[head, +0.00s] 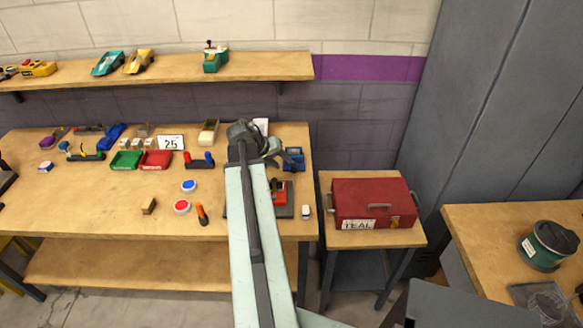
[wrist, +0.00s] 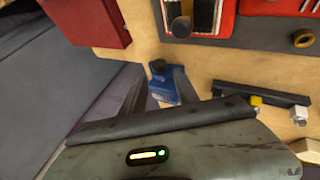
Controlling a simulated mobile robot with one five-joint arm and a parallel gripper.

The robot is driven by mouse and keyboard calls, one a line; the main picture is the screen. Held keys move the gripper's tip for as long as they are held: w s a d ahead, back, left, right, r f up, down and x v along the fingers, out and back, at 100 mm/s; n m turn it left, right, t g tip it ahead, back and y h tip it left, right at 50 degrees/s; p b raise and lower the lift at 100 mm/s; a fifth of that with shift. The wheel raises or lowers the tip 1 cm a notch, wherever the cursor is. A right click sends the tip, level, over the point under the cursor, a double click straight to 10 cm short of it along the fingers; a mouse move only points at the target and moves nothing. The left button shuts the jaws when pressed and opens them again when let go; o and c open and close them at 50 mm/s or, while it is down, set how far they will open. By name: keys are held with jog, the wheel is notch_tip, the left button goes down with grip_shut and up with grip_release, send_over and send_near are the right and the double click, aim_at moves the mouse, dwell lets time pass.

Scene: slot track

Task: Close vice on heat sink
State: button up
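A red vice (head: 281,188) stands on a dark base near the bench's right front corner, partly hidden by my arm. In the wrist view its red jaw (wrist: 229,18) shows at the top edge. A dark finned block with pale lines, which looks like the heat sink (wrist: 204,15), sits beside that jaw; a grey rod end (wrist: 181,26) is to its left. The top edge cuts them off, so I cannot tell whether the jaws touch the block. My gripper (head: 274,152) is above the bench, behind the vice.
A blue item (head: 293,158) stands at the bench's right edge, below my gripper. A red toolbox (head: 372,203) is on a stand to the right. A white piece (head: 305,211) lies right of the vice.

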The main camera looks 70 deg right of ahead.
aim_at(292, 169)
jog(key=b+x, duration=0.6)
jog(key=x, duration=0.2)
